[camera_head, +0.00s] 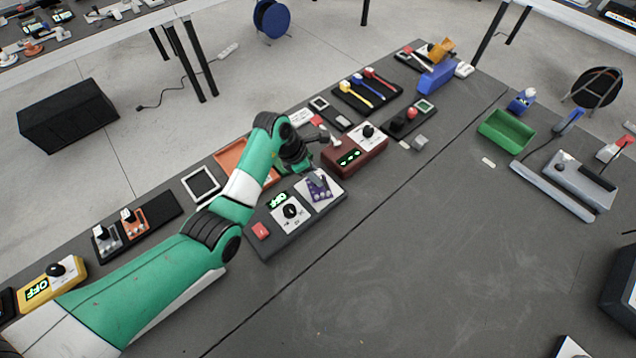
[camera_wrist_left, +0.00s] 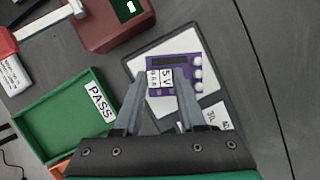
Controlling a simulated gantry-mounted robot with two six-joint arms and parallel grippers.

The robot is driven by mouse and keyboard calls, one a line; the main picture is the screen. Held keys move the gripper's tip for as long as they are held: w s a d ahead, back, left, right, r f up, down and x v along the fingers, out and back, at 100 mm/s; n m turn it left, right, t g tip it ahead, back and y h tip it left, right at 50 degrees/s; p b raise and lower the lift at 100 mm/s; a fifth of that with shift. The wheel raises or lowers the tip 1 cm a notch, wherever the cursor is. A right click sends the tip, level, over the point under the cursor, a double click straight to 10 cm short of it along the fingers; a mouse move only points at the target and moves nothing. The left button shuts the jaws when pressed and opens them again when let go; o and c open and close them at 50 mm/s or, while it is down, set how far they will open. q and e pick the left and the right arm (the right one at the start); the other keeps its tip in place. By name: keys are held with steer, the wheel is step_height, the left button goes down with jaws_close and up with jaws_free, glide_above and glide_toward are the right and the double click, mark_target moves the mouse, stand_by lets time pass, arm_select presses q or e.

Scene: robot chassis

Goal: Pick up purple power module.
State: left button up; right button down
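The purple power module (camera_head: 319,189) sits on a white pad at the right end of a dark grey test station (camera_head: 272,246). In the left wrist view the module (camera_wrist_left: 189,68) shows a "5V" label, a dark slot and several white knobs along one side. My left gripper (camera_head: 316,178) is over the module, pointing down. Its two fingers (camera_wrist_left: 161,78) are open and apart, with the labelled part of the module showing between them. Whether they touch it, I cannot tell. My right gripper is not in view.
A dark red box (camera_head: 352,158) with green digits stands close to the right. A green tray (camera_wrist_left: 64,112) marked PASS and an orange tray (camera_head: 232,157) lie beside the station. The grey table right of the station is largely clear; a green bin (camera_head: 507,135) stands farther right.

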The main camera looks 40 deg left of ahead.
arm_select(q)
jaws_close()
steer(key=shift+r, duration=0.1)
steer(key=shift+r, duration=0.3)
step_height(320, 180, up, 3)
steer(key=shift+f+p, duration=0.2)
steer(key=shift+p, duration=0.9)
steer(key=s+d+r+p, duration=0.6)
steer(key=s+r+p, duration=0.3)
steer(key=s, duration=0.3)
steer(key=shift+s+d+r+p, duration=0.15)
steer(key=shift+s+r+p, duration=0.15)
steer(key=shift+p, duration=0.45)
